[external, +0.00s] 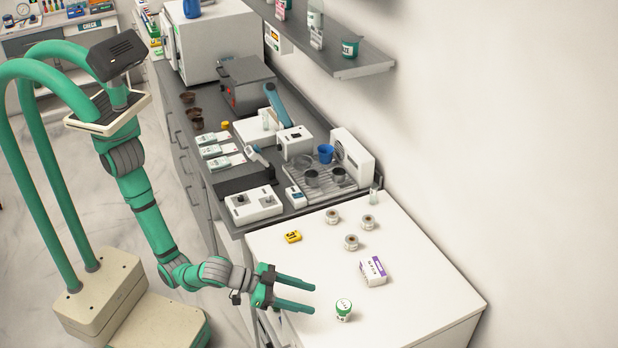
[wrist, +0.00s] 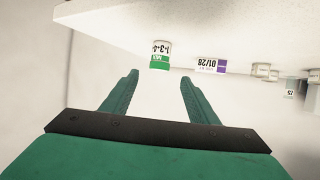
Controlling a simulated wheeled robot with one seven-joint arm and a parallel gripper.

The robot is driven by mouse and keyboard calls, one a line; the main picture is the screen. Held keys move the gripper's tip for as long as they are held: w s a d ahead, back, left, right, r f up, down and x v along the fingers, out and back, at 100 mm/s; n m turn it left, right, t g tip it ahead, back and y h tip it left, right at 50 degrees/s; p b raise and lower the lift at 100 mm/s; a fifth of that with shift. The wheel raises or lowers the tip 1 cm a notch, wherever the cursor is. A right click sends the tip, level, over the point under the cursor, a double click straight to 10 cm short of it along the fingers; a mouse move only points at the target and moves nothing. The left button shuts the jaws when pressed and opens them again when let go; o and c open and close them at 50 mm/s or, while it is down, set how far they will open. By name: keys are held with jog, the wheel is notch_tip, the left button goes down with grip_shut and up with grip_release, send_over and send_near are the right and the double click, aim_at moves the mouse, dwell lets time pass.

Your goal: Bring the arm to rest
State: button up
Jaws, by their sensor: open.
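My gripper (external: 296,294) is green with two long fingers. It is open and empty, and reaches over the near left side of the white counter top (external: 420,287). In the wrist view both fingers (wrist: 158,88) stand apart with nothing between them. A green and white jar (external: 343,310) stands on the counter just right of the fingertips, apart from them. It also shows in the wrist view (wrist: 160,55), beyond the fingers. My arm is bent, with its forearm stretched low to the right.
A white and purple box (external: 373,271) lies behind the jar. Several small rolls (external: 351,242) and a yellow item (external: 292,237) lie farther back. The grey counter (external: 233,219) behind is crowded with devices. A wall shelf (external: 341,62) hangs above. The counter's right part is clear.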

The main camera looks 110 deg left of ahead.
dwell(0.3)
jog(key=s+f, duration=0.1)
jog(key=s+d+f+m+h, duration=0.1)
jog(key=s+f+t+h, duration=0.1)
jog(key=shift+d+f+m, duration=0.25)
jog(key=shift+m, duration=0.15)
jog(key=s+d+f+m+t+h, duration=0.2)
jog(key=s+d+f+h, duration=0.15)
jog(key=s, duration=0.45)
jog(key=s+a+f+h, duration=0.2)
jog(key=s+a+f, duration=0.5)
jog(key=s, duration=0.4)
jog(key=s+a+y, duration=0.1)
jog(key=s+a, duration=0.2)
jog(key=s, duration=0.5)
jog(key=s+a+r+y, duration=0.1)
jog(key=s+a, duration=0.3)
jog(key=s, duration=0.5)
jog(key=s+a+y, duration=0.1)
jog(key=s+a, duration=0.3)
jog(key=s, duration=0.5)
jog(key=shift+s+r+g, duration=0.2)
jog(key=shift+r+g, duration=0.05)
jog(key=shift+g, duration=0.05)
